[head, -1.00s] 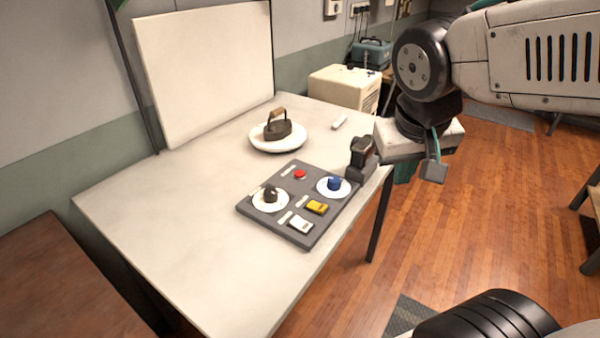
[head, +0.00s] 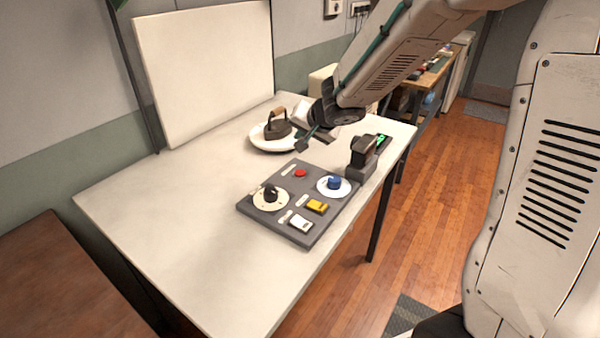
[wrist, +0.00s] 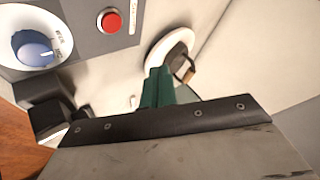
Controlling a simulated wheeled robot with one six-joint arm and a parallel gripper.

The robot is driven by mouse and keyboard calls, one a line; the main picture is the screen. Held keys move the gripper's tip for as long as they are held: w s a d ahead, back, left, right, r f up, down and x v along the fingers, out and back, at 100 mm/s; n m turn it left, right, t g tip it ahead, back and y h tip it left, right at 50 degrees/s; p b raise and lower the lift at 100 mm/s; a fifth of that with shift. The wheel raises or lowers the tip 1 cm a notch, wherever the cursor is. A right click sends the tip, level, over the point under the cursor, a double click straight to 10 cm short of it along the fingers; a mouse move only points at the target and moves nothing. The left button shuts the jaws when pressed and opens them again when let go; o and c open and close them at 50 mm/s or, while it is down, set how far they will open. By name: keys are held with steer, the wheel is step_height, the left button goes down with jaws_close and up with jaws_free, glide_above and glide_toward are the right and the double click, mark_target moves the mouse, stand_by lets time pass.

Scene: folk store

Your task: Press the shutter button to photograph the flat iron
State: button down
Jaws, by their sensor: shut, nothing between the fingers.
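The flat iron (head: 278,125), dark with a wooden handle, stands on a round white plate (head: 262,143); both also show in the wrist view, the iron (wrist: 181,56) partly behind my fingers. A grey control panel (head: 262,218) lies in front of it. Its red button (head: 300,173) shows clear in the wrist view (wrist: 111,20). A small dark camera-like device (head: 361,157) stands at the panel's right. My gripper (wrist: 158,88) has green fingers, shut and empty, above the table and apart from the red button.
The panel also carries a blue knob (head: 334,183), a dark knob (head: 270,194), a yellow switch (head: 317,206) and a white switch (head: 300,224). A white backdrop board (head: 205,75) stands behind the table. The table's left part (head: 180,210) is bare.

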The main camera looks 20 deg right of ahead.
mark_target(302, 174)
steer(key=shift+f, duration=0.15)
steer(key=shift+f, duration=4.25)
steer(key=shift+f, duration=0.4)
steer(key=shift+f, duration=0.45)
steer(key=shift+r, duration=0.9)
